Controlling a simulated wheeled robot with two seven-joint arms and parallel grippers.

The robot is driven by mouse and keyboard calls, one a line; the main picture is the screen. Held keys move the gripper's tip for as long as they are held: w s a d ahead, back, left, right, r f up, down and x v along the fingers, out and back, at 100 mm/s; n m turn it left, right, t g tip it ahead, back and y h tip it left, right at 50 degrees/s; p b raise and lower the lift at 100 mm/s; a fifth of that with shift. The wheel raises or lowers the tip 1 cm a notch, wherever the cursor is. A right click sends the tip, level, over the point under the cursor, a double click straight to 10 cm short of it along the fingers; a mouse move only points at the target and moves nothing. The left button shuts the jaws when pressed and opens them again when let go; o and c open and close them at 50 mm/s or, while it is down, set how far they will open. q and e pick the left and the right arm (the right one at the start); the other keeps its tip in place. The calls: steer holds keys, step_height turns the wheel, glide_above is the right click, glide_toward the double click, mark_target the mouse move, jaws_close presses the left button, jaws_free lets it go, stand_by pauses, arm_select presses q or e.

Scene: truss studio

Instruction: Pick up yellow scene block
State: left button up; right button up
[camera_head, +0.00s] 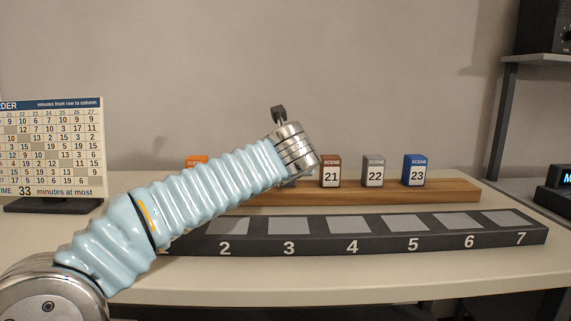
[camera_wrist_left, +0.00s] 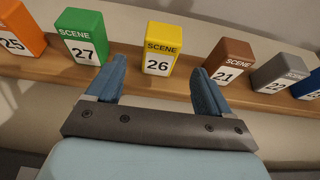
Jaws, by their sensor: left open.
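The yellow scene block (camera_wrist_left: 160,48), marked SCENE 26, stands on a wooden shelf in the left wrist view. In the head view it is hidden behind my left arm. My left gripper (camera_wrist_left: 157,82) is open, its two blue fingers apart, with the yellow block ahead between and beyond the fingertips. The left finger is close to the green block (camera_wrist_left: 82,38) and the right finger close to the brown block (camera_wrist_left: 229,62). In the head view my left arm reaches over the table to the wooden shelf, and its fingers are not clearly visible. My right gripper is not in view.
The wooden shelf (camera_head: 430,192) also carries an orange block (camera_head: 196,160), a grey block (camera_head: 374,173) and a blue block (camera_head: 415,171). A dark numbered rack (camera_head: 320,243) with empty grey slots lies in front. A schedule board (camera_head: 50,145) stands at the left.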

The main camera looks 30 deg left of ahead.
arm_select(q)
steer(key=x, duration=0.8)
steer(key=shift+w+r+p, duration=0.1)
steer(key=shift+p, duration=0.2)
steer(key=c, duration=1.1)
